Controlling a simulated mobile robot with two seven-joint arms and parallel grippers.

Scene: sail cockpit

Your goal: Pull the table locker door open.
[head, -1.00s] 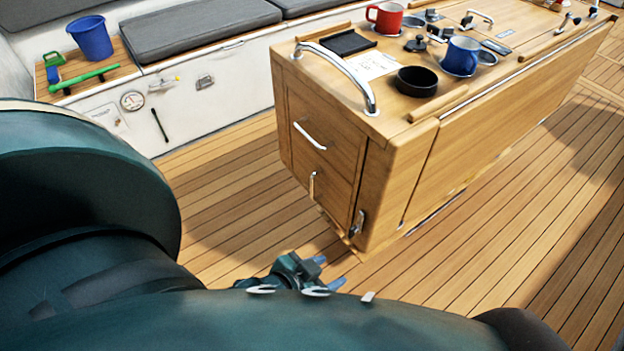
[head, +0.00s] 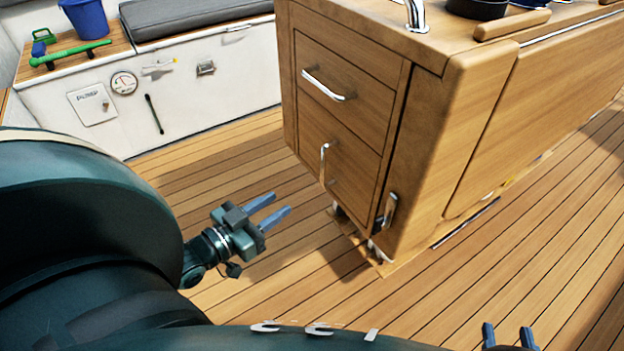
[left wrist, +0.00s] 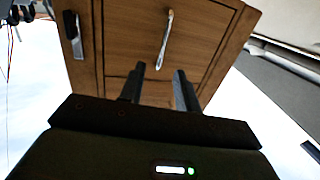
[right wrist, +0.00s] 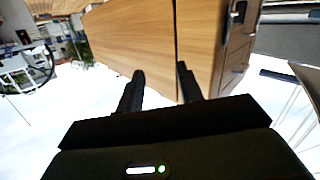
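The table locker door (head: 342,160) is the lower wooden panel on the end of the cockpit table, below a drawer (head: 345,85). It looks closed. Its upright metal handle (head: 324,163) is near its left edge. My left gripper (head: 283,203) is open and empty, left of the door and apart from it. In the left wrist view the door handle (left wrist: 165,40) lies beyond the open fingers. My right gripper (head: 507,328) is open and empty at the bottom right, over the deck; in the right wrist view its fingers (right wrist: 160,80) point at the table's side.
A drawer handle (head: 323,86) is above the door, and a black and metal latch (head: 386,212) is at the table's lower corner. The white bench (head: 190,95) with a blue bucket (head: 86,18) stands behind left. The planked deck (head: 200,170) between is clear.

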